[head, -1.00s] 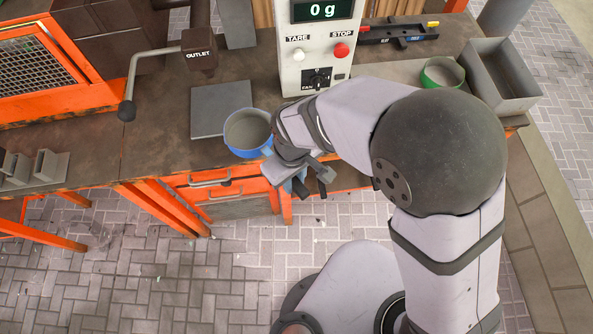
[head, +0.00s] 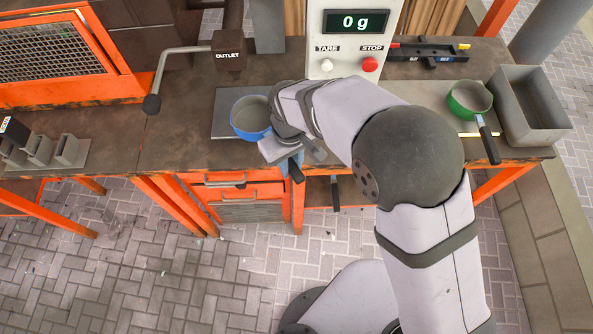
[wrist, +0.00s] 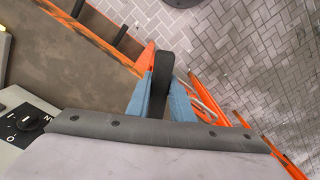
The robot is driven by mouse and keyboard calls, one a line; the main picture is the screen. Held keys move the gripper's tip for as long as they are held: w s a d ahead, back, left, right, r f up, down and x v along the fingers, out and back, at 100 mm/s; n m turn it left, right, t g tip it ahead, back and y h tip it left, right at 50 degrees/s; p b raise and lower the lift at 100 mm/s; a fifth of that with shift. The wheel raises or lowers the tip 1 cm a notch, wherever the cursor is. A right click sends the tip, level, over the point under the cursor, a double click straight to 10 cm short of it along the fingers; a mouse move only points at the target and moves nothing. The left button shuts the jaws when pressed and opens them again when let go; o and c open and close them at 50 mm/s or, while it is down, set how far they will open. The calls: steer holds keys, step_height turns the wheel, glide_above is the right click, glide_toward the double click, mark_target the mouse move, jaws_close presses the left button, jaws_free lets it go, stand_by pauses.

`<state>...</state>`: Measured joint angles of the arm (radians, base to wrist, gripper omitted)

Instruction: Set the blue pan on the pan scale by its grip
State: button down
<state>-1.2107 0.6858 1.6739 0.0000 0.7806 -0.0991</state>
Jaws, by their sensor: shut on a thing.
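The blue pan (head: 250,131) has a grey inside and shows in the head view over the grey square plate (head: 222,122) of the scale. I cannot tell whether it touches the plate. The scale's display (head: 355,22) reads 0 g. My gripper (head: 292,168) is at the pan's right front, over the bench edge. In the wrist view my gripper's blue fingers (wrist: 161,100) are shut on the black grip (wrist: 165,66). The pan's bowl is hidden there, and my wrist covers part of its right side in the head view.
The white scale housing (head: 318,62) stands behind my arm. A green pan (head: 455,104) with a black handle and a grey bin (head: 530,125) stand at right. Grey blocks (head: 68,150) sit far left.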

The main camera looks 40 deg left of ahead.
steer(key=shift+w+a+f, duration=0.1)
steer(key=shift+w+a, duration=0.25)
steer(key=shift+a, duration=1)
steer(key=shift+w+a+f, duration=0.1)
steer(key=shift+w+a, duration=0.3)
steer(key=shift+a, duration=1)
steer(key=shift+w+a+f, duration=0.1)
steer(key=shift+w+a, duration=0.25)
steer(key=shift+a, duration=1)
steer(key=shift+a+f+b, duration=0.1)
steer(key=shift+f+b, duration=0.7)
steer(key=shift+f, duration=0.35)
steer(key=c, duration=1.5)
jaws_free()
steer(key=shift+f, duration=0.1)
steer(key=shift+r+b, duration=1.2)
steer(key=shift+r, duration=2.55)
